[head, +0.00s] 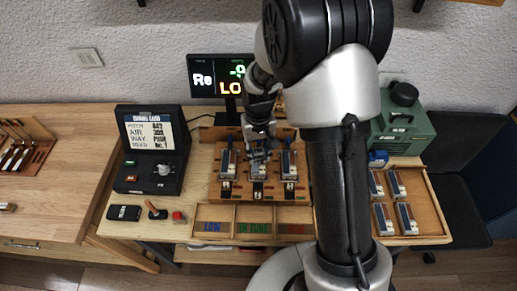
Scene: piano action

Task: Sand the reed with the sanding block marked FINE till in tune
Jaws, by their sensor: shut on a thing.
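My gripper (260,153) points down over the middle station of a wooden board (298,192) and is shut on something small. The fingers largely hide it, so I cannot tell whether it is the sanding block marked FINE or whether it touches the reed below. Grey reed-like pieces with blue parts stand on the board at the left (228,163), middle (258,170) and right (288,163). No FINE marking is legible. A dark display (221,73) behind shows "Re", a green figure and orange "LO".
A black tester (152,150) with a card reading pitch 442 stands left. Wooden bins (250,228) labelled LOW, IN TUNE and a red word lie in front. A right tray (425,205) holds several similar pieces. A green case (402,125) stands behind it.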

